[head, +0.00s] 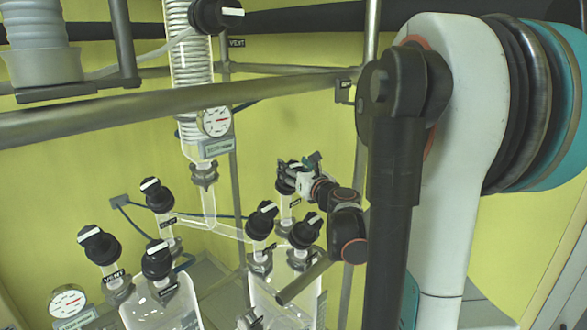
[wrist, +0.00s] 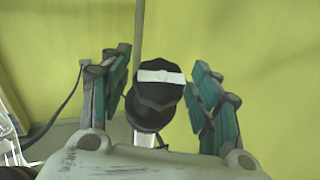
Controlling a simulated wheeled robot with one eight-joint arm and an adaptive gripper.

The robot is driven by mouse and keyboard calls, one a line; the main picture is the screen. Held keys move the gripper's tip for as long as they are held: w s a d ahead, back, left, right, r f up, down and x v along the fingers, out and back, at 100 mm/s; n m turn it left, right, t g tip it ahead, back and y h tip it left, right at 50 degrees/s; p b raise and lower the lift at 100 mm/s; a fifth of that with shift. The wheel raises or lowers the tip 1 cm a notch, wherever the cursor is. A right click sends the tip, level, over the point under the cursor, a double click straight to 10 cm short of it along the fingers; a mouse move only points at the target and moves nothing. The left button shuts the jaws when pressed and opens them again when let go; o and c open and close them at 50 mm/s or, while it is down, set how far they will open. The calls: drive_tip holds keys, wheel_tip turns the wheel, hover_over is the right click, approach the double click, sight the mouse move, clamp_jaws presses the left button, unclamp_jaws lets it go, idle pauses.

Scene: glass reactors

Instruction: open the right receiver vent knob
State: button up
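A black knob (wrist: 157,92) with a white bar across its top stands between my fingers in the wrist view. The bar lies nearly level in that picture. My gripper (wrist: 163,98) is open, with one teal-padded finger on each side and a visible gap to the knob. In the head view my gripper (head: 300,172) is at the rear knob (head: 286,180) above the right receiver (head: 283,297) and partly covers it. The small label below that knob is too small to read.
Two more black knobs, one at left (head: 262,220) and one at right (head: 306,230), stand close in front of my gripper. The left receiver (head: 160,305) carries several similar knobs. A metal rail (head: 180,112) crosses above, and an upright pole (head: 364,100) stands beside my arm.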

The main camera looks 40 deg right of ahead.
drive_tip(key=c, duration=0.7)
drive_tip(key=shift+f+n+y, duration=0.1)
drive_tip(key=shift+n+y, duration=0.2)
drive_tip(key=shift+n, duration=0.1)
drive_tip(key=n+y+b, duration=0.2)
drive_tip(key=n+y, duration=0.2)
drive_tip(key=shift+d+t, duration=0.2)
drive_tip(key=shift+t, duration=0.2)
drive_tip(key=shift+n+g+y+b, duration=0.5)
drive_tip(key=shift+n+y+b, duration=0.1)
drive_tip(key=shift+n+y, duration=2.15)
drive_tip(key=shift+a+n+y, duration=0.1)
drive_tip(key=shift+n+y, duration=0.15)
drive_tip(key=shift+n, duration=0.1)
drive_tip(key=o, duration=1.1)
